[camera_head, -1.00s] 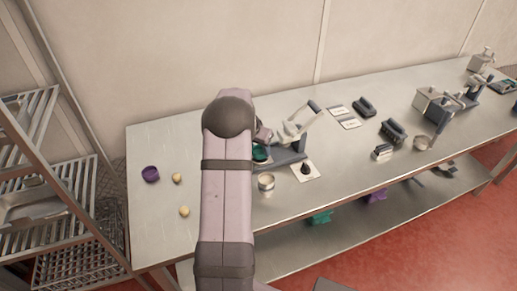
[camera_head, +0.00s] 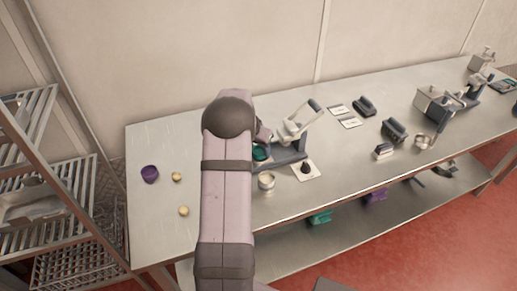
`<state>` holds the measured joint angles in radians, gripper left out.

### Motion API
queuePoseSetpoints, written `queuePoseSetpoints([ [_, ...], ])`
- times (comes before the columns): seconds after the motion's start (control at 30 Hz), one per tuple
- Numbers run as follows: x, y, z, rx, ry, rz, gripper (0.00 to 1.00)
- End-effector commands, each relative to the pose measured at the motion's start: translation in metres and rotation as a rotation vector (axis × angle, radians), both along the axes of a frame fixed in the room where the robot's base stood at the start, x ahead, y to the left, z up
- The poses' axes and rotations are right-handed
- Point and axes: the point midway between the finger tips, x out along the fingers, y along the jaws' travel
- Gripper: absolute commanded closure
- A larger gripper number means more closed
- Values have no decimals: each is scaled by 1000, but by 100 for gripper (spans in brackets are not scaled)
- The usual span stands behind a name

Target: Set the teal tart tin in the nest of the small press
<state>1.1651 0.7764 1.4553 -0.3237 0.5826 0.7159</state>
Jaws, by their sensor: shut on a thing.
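The teal tart tin (camera_head: 260,153) shows just right of my arm, at the left end of the small press (camera_head: 290,150). My arm covers its left side. The press has a dark base and a pale lever (camera_head: 299,121) that is raised and slants up to the right. My gripper (camera_head: 262,141) is mostly hidden behind my arm, just above the tin, and is shut on the tin. I cannot tell whether the tin touches the nest.
A metal cup (camera_head: 266,182) stands in front of the press. A dark cone-shaped thing on a white card (camera_head: 305,171) is to its right. A purple tin (camera_head: 149,174) and pale dough balls (camera_head: 177,177) are on the left.

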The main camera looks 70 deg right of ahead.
Motion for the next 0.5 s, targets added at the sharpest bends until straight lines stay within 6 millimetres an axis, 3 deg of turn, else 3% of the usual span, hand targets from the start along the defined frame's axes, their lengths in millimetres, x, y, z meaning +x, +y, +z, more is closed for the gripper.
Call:
queuePoseSetpoints([
  [0.5,0,0,-4,0,0,0,77],
])
